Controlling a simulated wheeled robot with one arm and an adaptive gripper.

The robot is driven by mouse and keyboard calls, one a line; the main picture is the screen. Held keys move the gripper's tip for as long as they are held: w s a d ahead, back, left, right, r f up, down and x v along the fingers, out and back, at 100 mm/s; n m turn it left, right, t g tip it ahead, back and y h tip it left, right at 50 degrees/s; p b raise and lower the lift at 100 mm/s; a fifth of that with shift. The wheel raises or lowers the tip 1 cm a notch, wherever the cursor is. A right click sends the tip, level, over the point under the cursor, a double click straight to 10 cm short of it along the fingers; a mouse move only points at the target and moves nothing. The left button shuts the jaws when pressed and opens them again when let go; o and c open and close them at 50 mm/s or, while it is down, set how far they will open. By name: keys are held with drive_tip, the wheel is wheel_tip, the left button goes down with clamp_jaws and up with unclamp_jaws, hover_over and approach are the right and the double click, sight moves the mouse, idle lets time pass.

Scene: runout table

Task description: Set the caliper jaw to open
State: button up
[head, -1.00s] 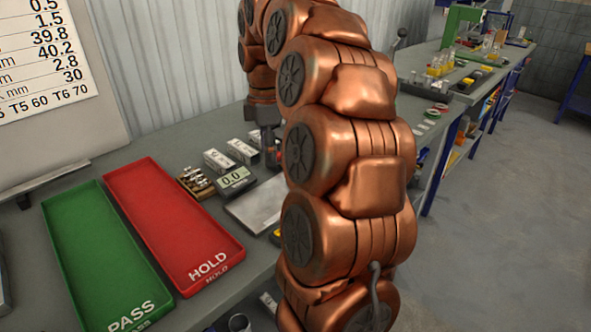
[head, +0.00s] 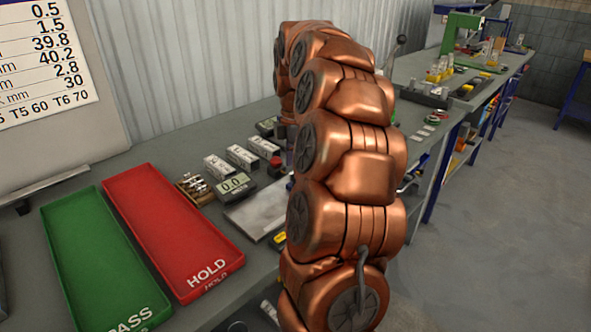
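I cannot make out the caliper or its jaw for certain. A small dark device with a display (head: 267,126) stands at the back of the table, partly behind my arm; I cannot tell whether it belongs to the caliper. My copper-coloured arm (head: 352,150) rises in front of the table and bends away at the top. My gripper is hidden behind the arm, so its fingers and what they may hold do not show.
A green PASS tray (head: 97,255) and a red HOLD tray (head: 172,232) lie at the left. A display reading 0.0 (head: 233,184), a grey plate (head: 256,208), white boxes (head: 218,166) and a red knob (head: 275,161) sit near the arm. A green press (head: 463,30) stands farther along.

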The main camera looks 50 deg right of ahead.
drive_tip(key=shift+f, duration=1.2)
drive_tip(key=shift+c, duration=0.3)
clamp_jaws()
